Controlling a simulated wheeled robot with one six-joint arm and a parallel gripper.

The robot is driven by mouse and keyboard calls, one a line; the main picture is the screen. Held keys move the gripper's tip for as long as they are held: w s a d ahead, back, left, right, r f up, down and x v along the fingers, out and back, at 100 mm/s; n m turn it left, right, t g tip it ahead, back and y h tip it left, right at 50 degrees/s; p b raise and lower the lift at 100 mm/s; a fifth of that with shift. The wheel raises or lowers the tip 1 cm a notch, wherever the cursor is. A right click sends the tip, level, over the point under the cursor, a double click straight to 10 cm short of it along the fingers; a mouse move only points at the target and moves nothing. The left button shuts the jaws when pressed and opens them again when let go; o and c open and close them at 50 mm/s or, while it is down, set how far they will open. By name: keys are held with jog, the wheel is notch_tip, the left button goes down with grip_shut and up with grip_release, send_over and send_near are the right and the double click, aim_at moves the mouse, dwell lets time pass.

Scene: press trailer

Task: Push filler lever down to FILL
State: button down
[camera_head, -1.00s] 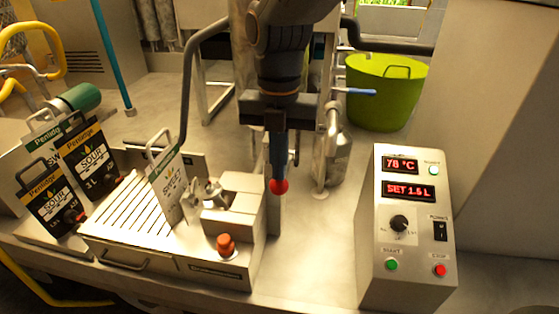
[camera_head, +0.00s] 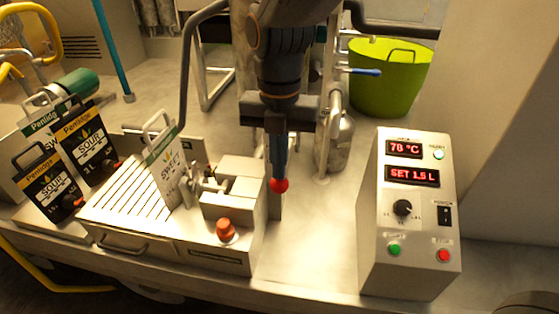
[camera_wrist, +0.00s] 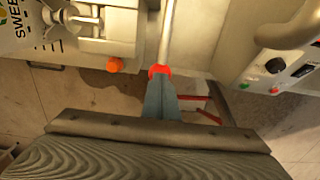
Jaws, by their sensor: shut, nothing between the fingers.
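The filler lever shows as a red ball knob (camera_head: 279,185) at the right side of the filler box (camera_head: 228,200). In the wrist view the red knob (camera_wrist: 161,71) sits at the end of a pale rod (camera_wrist: 167,38). My gripper (camera_head: 278,172) points down and is shut. Its fingertips (camera_wrist: 160,82) are at the knob and seem to touch it. Nothing is between the fingers. Most of the lever is hidden behind my gripper in the head view. I see no FILL marking.
A SWEET pouch (camera_head: 163,160) stands at the filler's left, beside an orange-red knob (camera_head: 226,230). SOUR pouches (camera_head: 88,140) stand farther left. A control panel (camera_head: 410,220) reading 78 °C and SET 1.5 L stands right. A green tub (camera_head: 388,85) is behind. Bare counter lies between filler and panel.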

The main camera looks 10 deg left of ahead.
jog(key=shift+r, duration=0.1)
notch_tip(320, 180, up, 10)
jog(key=p, duration=0.8)
jog(key=shift+d, duration=0.1)
jog(key=d+f+m+b, duration=0.2)
jog(key=d+f+m, duration=0.3)
jog(key=m, duration=0.6)
jog(key=s+d+f+m+t+b, duration=0.1)
jog(key=d+f+m+b, duration=0.1)
jog(key=d+f+m, duration=0.4)
jog(key=d+f+m+b, duration=0.3)
jog(key=d+f+m, duration=0.2)
jog(key=d+m, duration=0.7)
jog(key=shift+s+f+m, duration=0.1)
jog(key=shift+m, duration=0.95)
jog(key=shift+s+f+m, duration=0.1)
jog(key=shift+m, duration=0.95)
jog(key=shift+s+d+f+m, duration=0.15)
jog(key=shift+d+m, duration=0.1)
jog(key=shift+m, duration=0.25)
jog(key=shift+s+d+f+m, duration=0.15)
jog(key=shift+d+m, duration=0.1)
jog(key=shift+m, duration=0.25)
